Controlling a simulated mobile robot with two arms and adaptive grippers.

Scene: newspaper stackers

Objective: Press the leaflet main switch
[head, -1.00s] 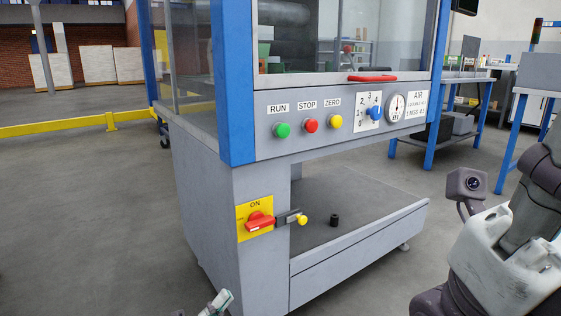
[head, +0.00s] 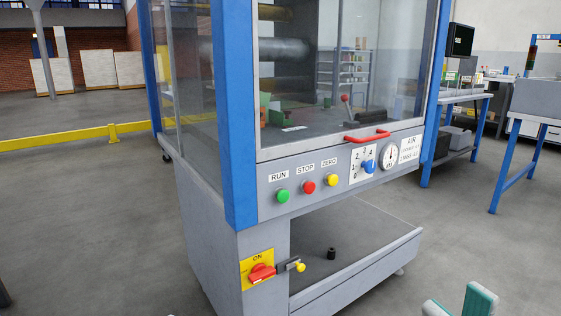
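The machine's main switch is a red rotary handle (head: 262,273) on a yellow plate (head: 257,260) marked ON, low on the front of the grey machine's left leg. The handle lies roughly level. A dark lever with a yellow knob (head: 300,267) sticks out just right of the plate. My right gripper (head: 458,306) shows only its green-tipped fingers at the bottom edge. They stand apart with nothing visible between them, well to the right of the switch.
Green RUN (head: 283,196), red STOP (head: 308,187) and yellow ZERO (head: 331,180) buttons, a blue selector knob (head: 368,166) and a gauge (head: 390,154) sit on the panel above. A small black cylinder (head: 331,253) stands on the lower shelf. The floor at left is open.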

